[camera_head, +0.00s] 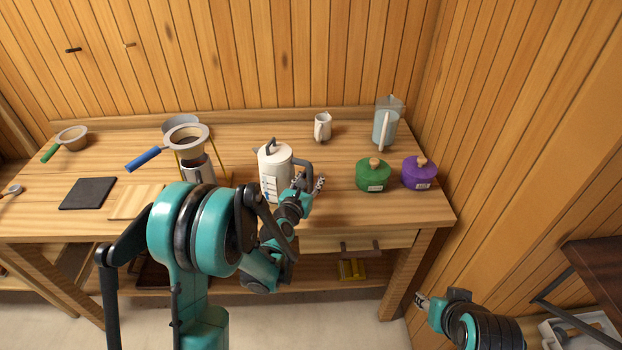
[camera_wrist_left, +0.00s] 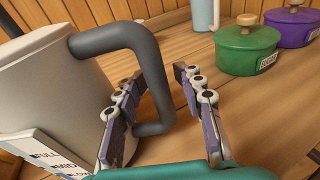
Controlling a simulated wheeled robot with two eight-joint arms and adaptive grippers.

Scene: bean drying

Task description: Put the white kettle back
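The white kettle (camera_head: 273,163) stands upright on the wooden table, with a dark grey handle on its right side and a label on its front. In the left wrist view the kettle (camera_wrist_left: 48,85) fills the left side, and its handle (camera_wrist_left: 150,75) passes between the fingers. My left gripper (camera_head: 311,184) is at the kettle's right side; its fingers (camera_wrist_left: 165,110) are open on either side of the handle, with a gap to the right finger. I cannot tell whether the left finger touches. My right gripper (camera_head: 422,301) is low at the right, away from the table, too small to read.
A green lidded pot (camera_head: 373,178) and a purple one (camera_head: 419,176) stand right of the kettle. A white mug (camera_head: 322,128) and a clear pitcher (camera_head: 386,125) are behind.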

